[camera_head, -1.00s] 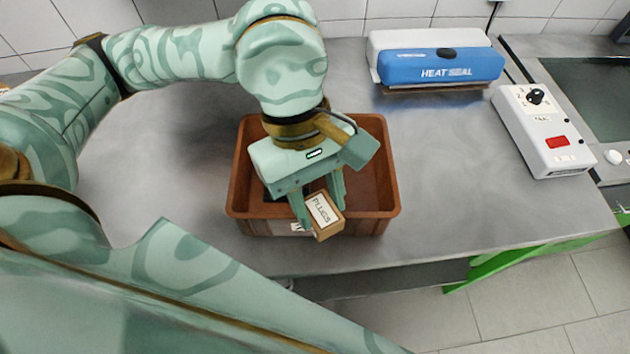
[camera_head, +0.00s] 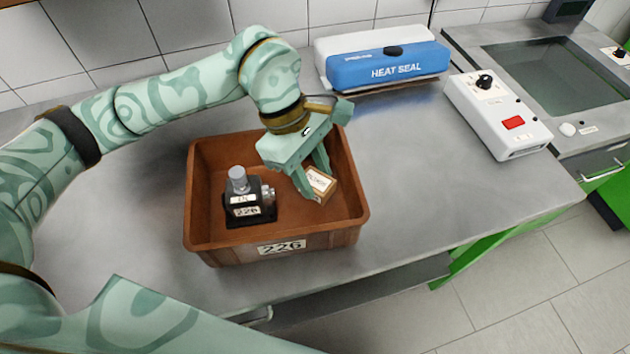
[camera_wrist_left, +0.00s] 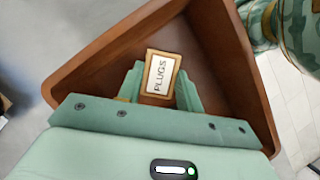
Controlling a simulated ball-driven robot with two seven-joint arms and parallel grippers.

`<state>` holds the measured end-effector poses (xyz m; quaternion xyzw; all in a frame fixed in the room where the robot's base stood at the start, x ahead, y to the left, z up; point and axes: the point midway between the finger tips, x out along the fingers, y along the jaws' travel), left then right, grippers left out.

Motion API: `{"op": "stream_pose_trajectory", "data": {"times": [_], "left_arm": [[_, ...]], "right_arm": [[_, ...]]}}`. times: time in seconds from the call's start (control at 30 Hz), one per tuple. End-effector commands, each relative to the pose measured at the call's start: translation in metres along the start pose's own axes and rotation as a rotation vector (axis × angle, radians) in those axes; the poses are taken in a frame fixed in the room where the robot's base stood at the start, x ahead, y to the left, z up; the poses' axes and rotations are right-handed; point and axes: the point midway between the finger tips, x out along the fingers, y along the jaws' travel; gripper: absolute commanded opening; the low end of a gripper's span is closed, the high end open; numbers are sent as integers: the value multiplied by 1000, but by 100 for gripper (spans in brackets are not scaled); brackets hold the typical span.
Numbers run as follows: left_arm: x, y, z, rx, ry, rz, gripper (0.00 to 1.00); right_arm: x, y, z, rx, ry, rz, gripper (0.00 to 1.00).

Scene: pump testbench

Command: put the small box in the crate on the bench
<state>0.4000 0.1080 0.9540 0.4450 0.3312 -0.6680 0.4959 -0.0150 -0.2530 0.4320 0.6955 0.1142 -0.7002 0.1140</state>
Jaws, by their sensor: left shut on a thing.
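The small box (camera_head: 319,184) is brown cardboard with a white label; the label reads PLUGS in the left wrist view (camera_wrist_left: 160,76). My left gripper (camera_head: 313,180) is shut on it, one finger on each side. The box is over the right part of the brown crate (camera_head: 283,247), inside its outline in both views. I cannot tell whether it touches the crate floor. My right gripper is not in view.
A black pump part with a grey cap (camera_head: 238,183) stands in the crate's left part. A blue and white heat sealer (camera_head: 388,66) is behind. A white control box (camera_head: 497,115) stands at right. Bench to the right of the crate is clear.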

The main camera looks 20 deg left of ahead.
Motion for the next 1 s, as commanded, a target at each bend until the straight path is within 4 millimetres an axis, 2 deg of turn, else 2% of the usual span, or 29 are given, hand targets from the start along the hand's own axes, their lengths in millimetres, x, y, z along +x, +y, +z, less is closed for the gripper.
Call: {"op": "stream_pose_trajectory", "data": {"times": [0.17,0.33,0.7,0.73,0.8,1.0], "left_arm": [[11,10,-8,-1,-1,-1,13],[38,9,-19,0,-2,-3,13],[40,9,-21,1,1,0,13],[40,9,-20,1,1,0,44],[40,9,-20,1,1,0,57],[40,9,-20,1,1,0,57]], "right_arm": [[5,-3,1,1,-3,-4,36],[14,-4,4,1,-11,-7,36],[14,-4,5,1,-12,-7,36],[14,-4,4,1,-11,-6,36],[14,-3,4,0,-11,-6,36],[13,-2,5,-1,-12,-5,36]]}}
